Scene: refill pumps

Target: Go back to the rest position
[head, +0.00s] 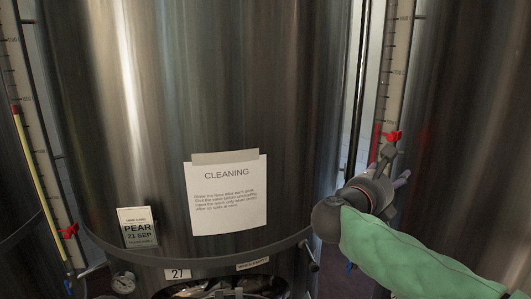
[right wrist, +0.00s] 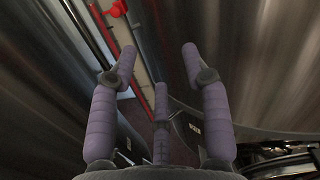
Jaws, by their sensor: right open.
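My right gripper (head: 392,165) reaches in from the right in the head view, on a green-sleeved arm, beside a level gauge with a red clip (head: 393,136). In the right wrist view its purple fingers (right wrist: 157,62) are spread apart with nothing between them. The red clip also shows in the right wrist view (right wrist: 118,9), beyond the left finger and apart from it. My left gripper is not in view.
A large steel tank (head: 290,90) fills the middle, bearing a "CLEANING" sheet (head: 226,215) and a "PEAR 21 SEP" card (head: 138,228). Another gauge with a red clip (head: 68,231) stands at the left. A dial (head: 123,283) and black bundle sit low in front.

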